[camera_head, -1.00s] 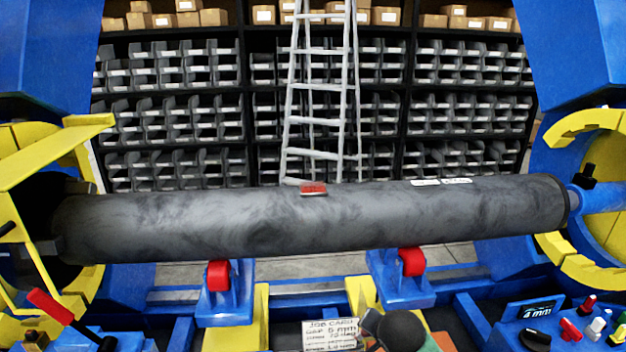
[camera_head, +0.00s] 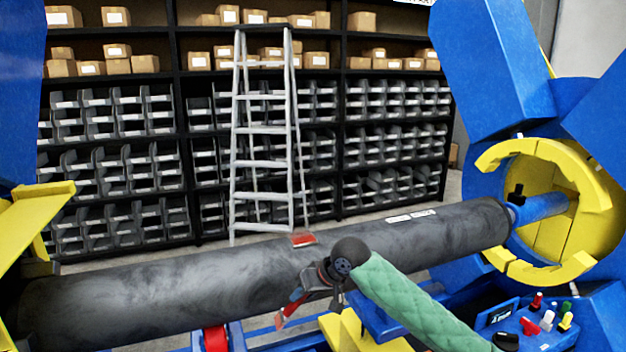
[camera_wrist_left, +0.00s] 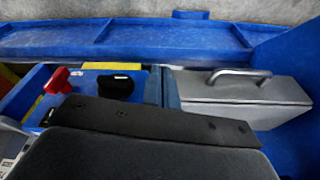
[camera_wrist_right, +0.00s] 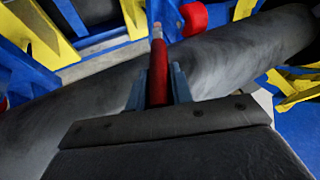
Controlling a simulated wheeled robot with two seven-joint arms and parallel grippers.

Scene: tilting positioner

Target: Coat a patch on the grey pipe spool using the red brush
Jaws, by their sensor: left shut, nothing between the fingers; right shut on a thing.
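The grey pipe spool (camera_head: 170,287) lies across the head view, rising to the right, with a small red patch (camera_head: 303,239) on its top. My right gripper (camera_head: 298,297) is in front of the pipe, below and near the red patch. It is shut on the red brush (camera_head: 291,308), which slants down to the left in the head view. In the right wrist view the brush (camera_wrist_right: 158,75) stands between the fingers, with the pipe behind it; I cannot tell whether its tip touches. My left gripper (camera_wrist_left: 170,88) shows only in the left wrist view, shut and empty.
A blue and yellow positioner ring (camera_head: 600,215) holds the pipe's right end. A red roller (camera_head: 215,338) is under the pipe. A control panel (camera_head: 535,325) with coloured knobs is at the lower right. A ladder (camera_head: 262,140) and bin shelves stand behind. A grey toolbox (camera_wrist_left: 240,95) shows in the left wrist view.

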